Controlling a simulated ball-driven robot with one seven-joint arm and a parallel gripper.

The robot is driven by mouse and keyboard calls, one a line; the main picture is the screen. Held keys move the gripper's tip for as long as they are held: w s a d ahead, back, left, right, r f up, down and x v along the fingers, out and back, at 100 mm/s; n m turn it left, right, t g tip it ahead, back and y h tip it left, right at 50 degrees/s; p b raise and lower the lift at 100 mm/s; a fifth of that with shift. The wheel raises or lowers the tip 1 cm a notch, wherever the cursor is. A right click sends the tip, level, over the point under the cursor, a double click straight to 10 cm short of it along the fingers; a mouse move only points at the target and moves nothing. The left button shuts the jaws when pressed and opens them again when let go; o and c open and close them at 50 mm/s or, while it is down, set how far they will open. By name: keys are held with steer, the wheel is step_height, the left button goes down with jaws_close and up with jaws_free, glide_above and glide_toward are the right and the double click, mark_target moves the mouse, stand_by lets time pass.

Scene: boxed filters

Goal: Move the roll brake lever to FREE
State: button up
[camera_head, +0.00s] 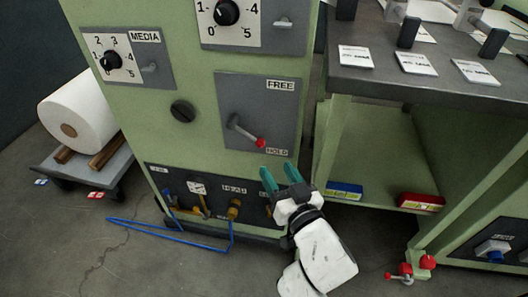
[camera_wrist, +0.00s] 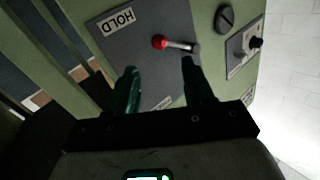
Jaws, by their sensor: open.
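The roll brake lever (camera_head: 246,131) is a metal rod with a red knob on a grey plate (camera_head: 275,95) on the green machine front. The plate reads FREE at its top and HOLD at its bottom. The rod slants down and right, with the knob nearer the HOLD label. My gripper (camera_head: 280,175) is just below the plate, open and empty, with green fingers pointing up. In the wrist view the lever (camera_wrist: 180,45) lies beyond the fingertips (camera_wrist: 160,65), apart from them, with the HOLD label (camera_wrist: 116,20) at upper left.
A MEDIA dial panel (camera_head: 125,60) and another dial panel (camera_head: 255,22) are higher on the machine. A black slotted knob (camera_head: 183,111) is left of the plate. Valves and a gauge (camera_head: 197,187) sit below. A green bench (camera_head: 385,150) stands at right. A blue bar (camera_head: 175,240) lies low in front.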

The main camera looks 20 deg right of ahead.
mark_target(262, 146)
steer(key=w, duration=0.4)
steer(key=w+b, duration=0.1)
steer(key=w, duration=0.4)
steer(key=shift+d, duration=0.2)
steer(key=shift+c, duration=0.5)
jaws_close()
